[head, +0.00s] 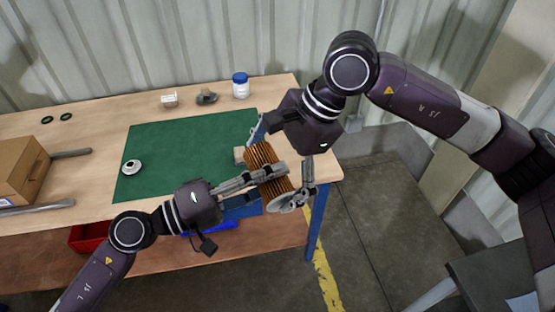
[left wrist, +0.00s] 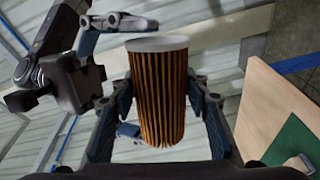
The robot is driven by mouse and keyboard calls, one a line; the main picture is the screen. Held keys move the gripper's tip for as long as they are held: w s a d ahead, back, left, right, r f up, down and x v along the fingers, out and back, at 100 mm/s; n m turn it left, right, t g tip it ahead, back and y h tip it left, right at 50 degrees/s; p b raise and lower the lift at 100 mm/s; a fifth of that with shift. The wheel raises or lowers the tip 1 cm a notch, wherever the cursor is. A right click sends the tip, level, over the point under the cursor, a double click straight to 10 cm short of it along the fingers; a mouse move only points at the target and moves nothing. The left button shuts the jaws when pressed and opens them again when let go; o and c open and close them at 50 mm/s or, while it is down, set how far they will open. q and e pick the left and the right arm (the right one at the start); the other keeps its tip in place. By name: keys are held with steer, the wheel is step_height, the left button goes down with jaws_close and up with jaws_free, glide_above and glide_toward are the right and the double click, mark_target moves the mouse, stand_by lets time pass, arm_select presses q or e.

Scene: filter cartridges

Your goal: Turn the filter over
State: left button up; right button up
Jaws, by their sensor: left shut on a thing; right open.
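The filter (head: 258,155) is a cylinder with orange-brown pleats and a pale end cap, held in the air off the table's front right corner. My left gripper (head: 279,177) is shut on its middle; in the left wrist view the filter (left wrist: 157,95) sits between the two fingers (left wrist: 160,103), pale cap at the top. My right gripper (head: 283,157) is open, with its fingers spread on either side of the filter in the head view. In the left wrist view it comes in from the left; whether it touches the filter I cannot tell.
A green mat (head: 165,150) lies on the wooden table (head: 85,122), with a small white round part (head: 131,167) on it. A cardboard box (head: 20,165) and metal bars stand left. A blue-lidded jar (head: 240,86) stands at the back. A red bin (head: 88,238) is below.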

steer(key=shift+a+f, duration=0.1)
steer(key=shift+f, duration=0.1)
steer(key=c, duration=1)
arm_select(q)
steer(key=o, duration=1.3)
arm_select(e)
steer(key=shift+o, duration=0.2)
